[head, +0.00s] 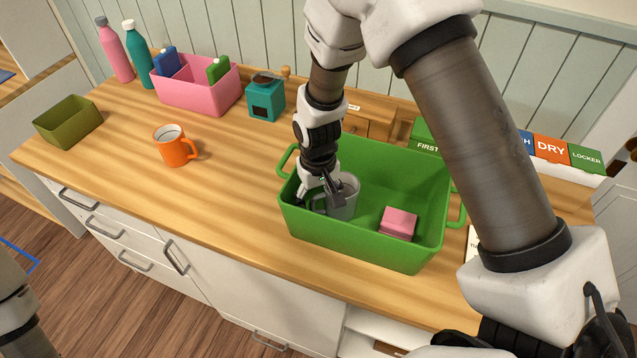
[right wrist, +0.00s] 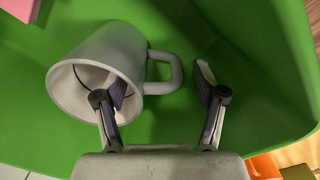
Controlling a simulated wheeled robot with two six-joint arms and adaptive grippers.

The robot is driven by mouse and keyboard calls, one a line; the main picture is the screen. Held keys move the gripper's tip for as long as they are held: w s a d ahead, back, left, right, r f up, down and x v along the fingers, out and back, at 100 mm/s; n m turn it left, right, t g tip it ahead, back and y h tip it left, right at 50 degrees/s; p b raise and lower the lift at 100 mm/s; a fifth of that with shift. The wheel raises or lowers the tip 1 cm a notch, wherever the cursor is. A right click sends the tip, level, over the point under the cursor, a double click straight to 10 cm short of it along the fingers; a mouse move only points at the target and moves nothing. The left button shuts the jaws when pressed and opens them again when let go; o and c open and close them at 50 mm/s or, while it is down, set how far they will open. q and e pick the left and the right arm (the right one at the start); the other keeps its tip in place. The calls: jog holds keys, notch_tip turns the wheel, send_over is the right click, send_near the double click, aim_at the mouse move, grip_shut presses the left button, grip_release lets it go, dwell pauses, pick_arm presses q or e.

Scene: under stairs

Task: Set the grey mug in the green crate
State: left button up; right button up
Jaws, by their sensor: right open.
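The grey mug (head: 349,193) is inside the green crate (head: 365,252), at its left end. It also shows in the right wrist view (right wrist: 112,50), with its mouth towards the camera and its handle to the right. My right gripper (head: 322,204) reaches down into the crate at the mug. Its jaws are open. In the right wrist view the gripper (right wrist: 161,84) has one finger at the mug's mouth and the other beyond the handle, with the handle between them. Whether either finger touches the mug is unclear. My left gripper is out of view.
A pink block (head: 398,223) lies in the crate, right of the mug. An orange mug (head: 174,148), an olive box (head: 68,122), a pink bin (head: 205,100) and a teal device (head: 265,101) stand left on the wooden counter. Labelled boxes (head: 551,149) stand behind my right arm.

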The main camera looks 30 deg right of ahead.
notch_tip(320, 180, up, 9)
jog(key=shift+a+r+b, duration=0.1)
jog(key=shift+r+b, duration=0.05)
jog(key=shift+b, duration=0.65)
jog(key=shift+r, duration=0.2)
